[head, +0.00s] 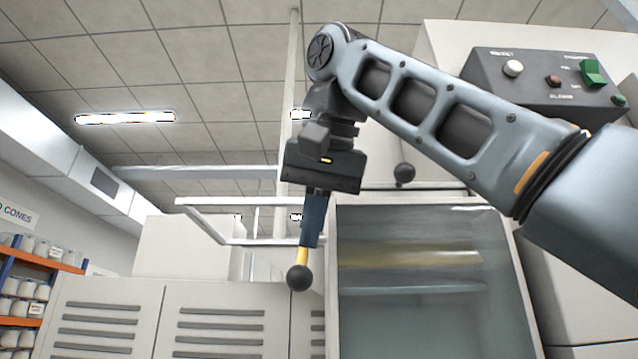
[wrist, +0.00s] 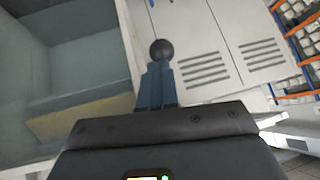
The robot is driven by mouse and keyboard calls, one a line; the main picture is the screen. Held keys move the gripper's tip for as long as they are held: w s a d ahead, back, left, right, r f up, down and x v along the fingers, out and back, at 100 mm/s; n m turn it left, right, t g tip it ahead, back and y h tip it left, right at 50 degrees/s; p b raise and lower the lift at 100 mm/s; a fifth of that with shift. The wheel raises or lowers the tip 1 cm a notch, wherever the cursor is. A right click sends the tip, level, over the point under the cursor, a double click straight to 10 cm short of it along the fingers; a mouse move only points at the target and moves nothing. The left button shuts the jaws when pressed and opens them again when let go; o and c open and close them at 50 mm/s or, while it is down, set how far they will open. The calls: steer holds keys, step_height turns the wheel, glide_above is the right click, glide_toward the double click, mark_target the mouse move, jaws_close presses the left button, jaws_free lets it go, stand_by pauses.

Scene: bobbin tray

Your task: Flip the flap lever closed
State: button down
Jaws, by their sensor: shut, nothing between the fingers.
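My gripper (head: 310,245) points down in the head view, its dark blue fingers together and holding nothing. Just below the fingertips is a short yellow rod (head: 303,257) with a black ball knob (head: 299,279), likely the flap lever, hanging down and slightly left. The rest of the rod is hidden by the fingers. In the wrist view the knob (wrist: 162,50) shows just beyond the fingertips (wrist: 157,72). I cannot tell if the fingers touch the lever. A large clear-fronted compartment (head: 420,310) stands to the right of the knob.
A second black ball (head: 403,173) sits at a horizontal rail above the compartment. A dark control box (head: 540,85) with buttons is at upper right. Pale louvred cabinets (head: 212,295) stand behind at lower left, shelves of cones (head: 30,285) farther left.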

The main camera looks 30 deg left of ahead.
steer(key=shift+x, duration=1.35)
